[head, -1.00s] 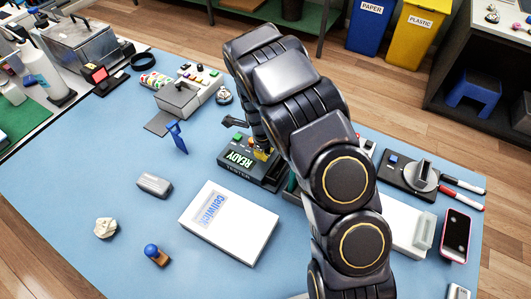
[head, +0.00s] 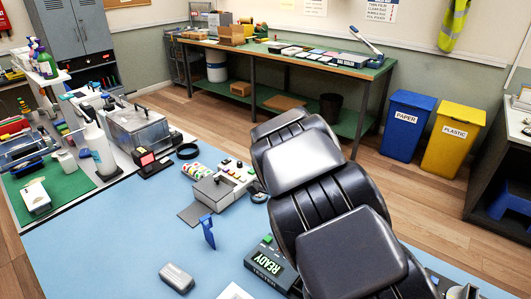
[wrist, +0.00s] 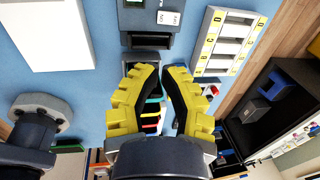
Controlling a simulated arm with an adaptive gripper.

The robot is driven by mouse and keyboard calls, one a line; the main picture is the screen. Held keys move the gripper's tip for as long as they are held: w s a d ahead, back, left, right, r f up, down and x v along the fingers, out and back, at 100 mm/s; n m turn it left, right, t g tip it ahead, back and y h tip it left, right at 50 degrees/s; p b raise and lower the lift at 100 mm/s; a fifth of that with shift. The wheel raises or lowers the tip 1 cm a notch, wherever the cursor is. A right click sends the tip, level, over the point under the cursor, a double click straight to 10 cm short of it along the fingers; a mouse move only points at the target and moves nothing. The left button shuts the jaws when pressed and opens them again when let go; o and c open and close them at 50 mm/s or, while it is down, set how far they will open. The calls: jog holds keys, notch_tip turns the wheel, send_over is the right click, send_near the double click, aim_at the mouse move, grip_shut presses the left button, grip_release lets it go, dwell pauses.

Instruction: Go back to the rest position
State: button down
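My arm (head: 345,205) rises from the lower right of the head view and hides the right side of the blue work mat (head: 110,235). My gripper is out of sight in that view.
A grey case (head: 177,277) and a blue stand (head: 207,231) are on the mat. A lettered rack (wrist: 230,42) and a white box (wrist: 45,35) show in the wrist view. Paper (head: 407,120) and plastic (head: 455,138) bins stand beyond. Open floor lies behind the table.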

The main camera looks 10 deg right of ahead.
jog(key=s+r+n+g, duration=0.1)
jog(key=s+r+n, duration=0.3)
jog(key=s+n, duration=0.5)
jog(key=s+a+r+n+g+y, duration=0.1)
jog(key=s+r+n, duration=0.3)
jog(key=s+n, duration=0.5)
jog(key=s+r+n+g, duration=0.1)
jog(key=s+r+n, duration=0.2)
jog(key=s+n, duration=0.6)
jog(key=s, duration=0.3)
jog(key=shift+s+a+r, duration=0.25)
jog(key=shift+r, duration=0.15)
